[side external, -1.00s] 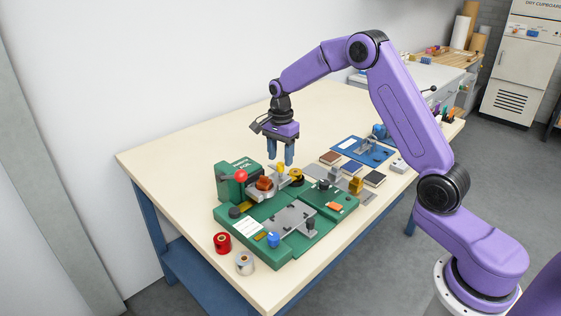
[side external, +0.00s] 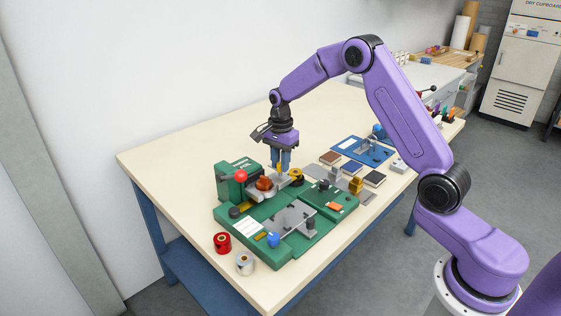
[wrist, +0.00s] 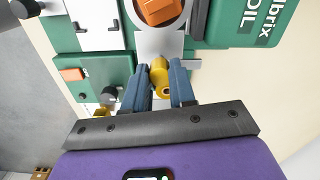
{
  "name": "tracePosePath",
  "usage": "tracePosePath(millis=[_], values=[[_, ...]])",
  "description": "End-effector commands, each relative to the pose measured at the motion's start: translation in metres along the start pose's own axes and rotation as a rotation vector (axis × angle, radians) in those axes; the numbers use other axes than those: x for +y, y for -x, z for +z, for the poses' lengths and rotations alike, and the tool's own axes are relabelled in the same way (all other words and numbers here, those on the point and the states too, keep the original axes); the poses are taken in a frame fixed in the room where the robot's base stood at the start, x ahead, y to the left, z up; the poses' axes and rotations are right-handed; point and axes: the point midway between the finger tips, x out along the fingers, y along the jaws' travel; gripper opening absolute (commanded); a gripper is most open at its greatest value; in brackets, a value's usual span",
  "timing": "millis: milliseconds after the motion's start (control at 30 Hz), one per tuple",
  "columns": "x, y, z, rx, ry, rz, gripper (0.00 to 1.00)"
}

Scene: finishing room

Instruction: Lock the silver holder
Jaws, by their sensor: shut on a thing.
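The silver holder (side external: 254,194) sits on the green foil machine (side external: 228,218), with a round silver cup and an orange-brown block (side external: 264,183) in it. In the wrist view the holder's flat silver plate (wrist: 155,42) runs towards a yellow knob (wrist: 160,80). My gripper (side external: 281,165) points straight down at the holder's far end. In the wrist view my gripper (wrist: 160,68) has its blue fingers closed on either side of the yellow knob, gripping it. In the side view the fingers partly hide the knob.
A red-ball lever (side external: 240,175) stands close left of the holder, and a yellow reel (side external: 296,175) close right. Red (side external: 222,243) and silver (side external: 245,264) rolls stand at the front left. A blue board (side external: 362,151) and dark blocks lie right. The table's back left is clear.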

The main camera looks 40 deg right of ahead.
Motion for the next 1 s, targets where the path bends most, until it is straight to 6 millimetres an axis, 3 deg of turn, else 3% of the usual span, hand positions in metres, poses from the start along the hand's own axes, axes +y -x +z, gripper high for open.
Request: tracePosePath(millis=[367,1000], values=[[-0.0002,0.0008,0.0004,-0.001,0.190,-0.001,0.00],[-0.0006,0.0013,0.0005,-0.002,0.791,-0.002,0.00]])
